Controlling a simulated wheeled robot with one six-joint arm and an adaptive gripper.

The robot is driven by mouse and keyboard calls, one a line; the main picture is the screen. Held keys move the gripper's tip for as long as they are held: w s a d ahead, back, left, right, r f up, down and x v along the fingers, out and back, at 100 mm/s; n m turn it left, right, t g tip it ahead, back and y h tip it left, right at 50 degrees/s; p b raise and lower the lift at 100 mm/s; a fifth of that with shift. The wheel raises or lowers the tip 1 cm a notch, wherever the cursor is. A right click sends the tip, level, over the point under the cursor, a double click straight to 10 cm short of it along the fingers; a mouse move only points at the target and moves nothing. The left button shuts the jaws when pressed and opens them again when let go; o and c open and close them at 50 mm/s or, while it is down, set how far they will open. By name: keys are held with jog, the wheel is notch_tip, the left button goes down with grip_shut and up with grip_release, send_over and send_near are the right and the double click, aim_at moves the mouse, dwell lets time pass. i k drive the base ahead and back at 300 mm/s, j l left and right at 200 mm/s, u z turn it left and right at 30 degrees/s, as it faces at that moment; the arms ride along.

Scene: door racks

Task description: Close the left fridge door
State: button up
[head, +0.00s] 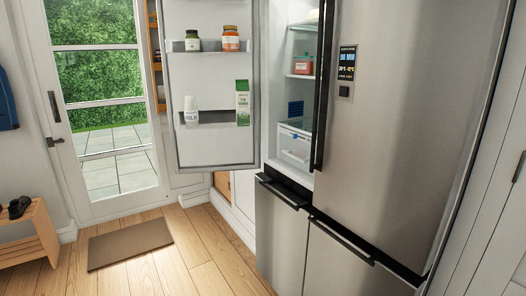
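The left fridge door (211,141) stands wide open on the left of the fridge. Its white inner side faces me, with a grey seal around its edge. Its upper shelf holds a dark jar (192,41) and an orange-labelled jar (231,39). Its lower shelf holds a white milk bottle (191,110) and a green and white carton (242,102). The outer face and handle of this door are hidden. The right fridge door (415,110) is shut, with a dark vertical handle (323,85) and a small display. My gripper is not in view.
The open compartment shows a red-lidded container (302,65) and a clear drawer (295,146). Two shut lower drawers have dark handles. A glazed door (102,90), brown mat (130,243) and wooden bench (28,236) are at left. Wooden floor (190,262) before the fridge is clear.

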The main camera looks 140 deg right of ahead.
aim_at(218, 145)
jog(key=l+u, duration=0.15)
jog(key=u, duration=2.3)
jog(key=k+u, duration=0.1)
jog(key=u, duration=0.4)
jog(key=k+u, duration=0.1)
jog(key=u, duration=0.4)
jog(key=k+u, duration=0.1)
jog(key=u, duration=0.4)
jog(key=k+j+u, duration=0.1)
jog(key=u, duration=0.4)
jog(key=k+j+u, duration=0.2)
jog(key=j+u, duration=0.2)
jog(key=k+j+u, duration=0.1)
jog(key=j+u, duration=0.35)
jog(key=k+j, duration=0.1)
jog(key=j, duration=0.25)
jog(key=k+j+u, duration=0.1)
jog(key=j, duration=0.3)
jog(key=l+u, duration=0.1)
jog(key=u, duration=0.35)
jog(key=l+u, duration=0.1)
jog(key=u, duration=0.4)
jog(key=l+u, duration=0.1)
jog(key=u, duration=0.8)
jog(key=l+u, duration=0.15)
jog(key=u, duration=0.3)
jog(key=k+j, duration=0.05)
